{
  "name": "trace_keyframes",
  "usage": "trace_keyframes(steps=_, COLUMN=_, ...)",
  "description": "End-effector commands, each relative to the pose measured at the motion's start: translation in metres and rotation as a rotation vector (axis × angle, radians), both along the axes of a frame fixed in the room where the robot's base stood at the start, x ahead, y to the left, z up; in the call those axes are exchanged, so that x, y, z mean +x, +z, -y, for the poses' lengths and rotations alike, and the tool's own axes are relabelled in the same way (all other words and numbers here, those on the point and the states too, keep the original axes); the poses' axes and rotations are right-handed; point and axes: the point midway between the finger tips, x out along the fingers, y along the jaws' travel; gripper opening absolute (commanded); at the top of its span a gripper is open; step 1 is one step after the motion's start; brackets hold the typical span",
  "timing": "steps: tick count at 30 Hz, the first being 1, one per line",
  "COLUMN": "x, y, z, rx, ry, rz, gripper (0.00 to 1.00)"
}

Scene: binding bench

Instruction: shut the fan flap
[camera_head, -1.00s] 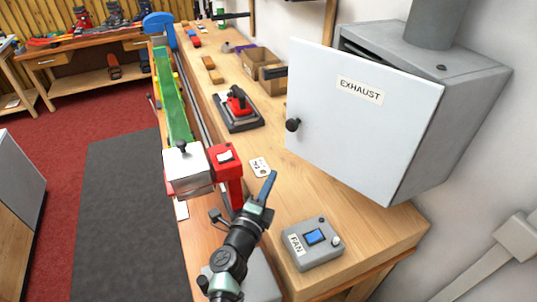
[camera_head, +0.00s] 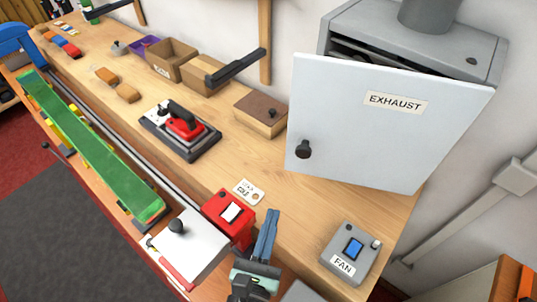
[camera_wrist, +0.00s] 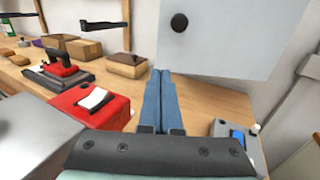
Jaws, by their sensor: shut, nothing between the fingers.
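The fan flap is the pale grey door (camera_head: 380,135) labelled EXHAUST on the front of the grey exhaust box (camera_head: 470,50). It stands ajar, with a dark gap showing behind its top edge. A round black knob (camera_head: 303,149) sits near its left edge. My gripper (camera_head: 270,214) is in front of the flap, below and left of the knob, with its blue fingers shut and empty. In the wrist view the fingertips (camera_wrist: 160,76) point up toward the flap (camera_wrist: 225,35), and the knob (camera_wrist: 179,22) shows above and slightly right of them. I see no contact.
The grey FAN switch box (camera_head: 350,253) lies on the bench to the right of my gripper. A red block with a white switch (camera_head: 229,212) is close on the left. A wooden box (camera_head: 260,113) and a red-and-black tool (camera_head: 182,125) stand farther back. Bench below the flap is mostly clear.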

Motion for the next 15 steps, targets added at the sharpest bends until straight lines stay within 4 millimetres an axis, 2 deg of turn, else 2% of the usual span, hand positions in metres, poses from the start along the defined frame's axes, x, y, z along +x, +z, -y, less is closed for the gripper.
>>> trace_keyframes(steps=5, x=0.020, y=0.003, z=0.003, rx=0.001, ry=0.000, rz=0.002, gripper=0.00)
trace_keyframes(steps=15, x=0.083, y=0.003, z=0.013, rx=-0.002, ry=0.000, rz=0.003, gripper=0.00)
